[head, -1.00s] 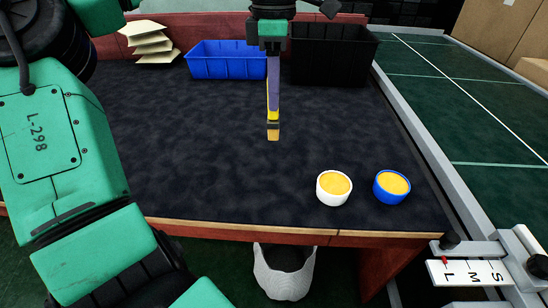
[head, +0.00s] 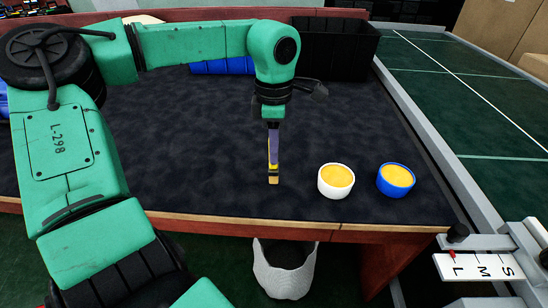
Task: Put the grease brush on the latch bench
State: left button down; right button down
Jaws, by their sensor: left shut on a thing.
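The grease brush (head: 273,150) has a purple handle, a yellow band and tan bristles. It hangs upright, bristles down, from my left gripper (head: 272,121), which is shut on the upper handle. The brush is over the dark-topped bench (head: 180,150) with red-brown sides, left of the white cup. I cannot tell whether the bristle tip touches the bench top. No label shows whether this is the latch bench. My right gripper is not in view.
A white cup (head: 335,192) and a blue cup (head: 395,190), both with yellow contents, stand near the bench's front right. A blue bin (head: 220,67) and a black bin (head: 345,50) stand at the back. The left and middle bench top is clear.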

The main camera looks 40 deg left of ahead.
aim_at(274, 168)
pick_arm(q)
notch_tip(274, 168, down, 4)
jog(key=shift+r, duration=0.1)
jog(key=shift+s, duration=0.1)
jog(key=c, duration=0.7)
grip_release()
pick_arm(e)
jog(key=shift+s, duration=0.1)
pick_arm(q)
jog(key=shift+o, duration=0.2)
jog(key=r, duration=0.4)
jog(key=shift+w+a, duration=0.2)
jog(key=shift+w, duration=0.2)
notch_tip(274, 168, up, 10)
jog(key=shift+f+p, duration=0.2)
jog(key=shift+p, duration=0.5)
jog(key=shift+r, duration=0.35)
jog(key=shift+w, duration=0.1)
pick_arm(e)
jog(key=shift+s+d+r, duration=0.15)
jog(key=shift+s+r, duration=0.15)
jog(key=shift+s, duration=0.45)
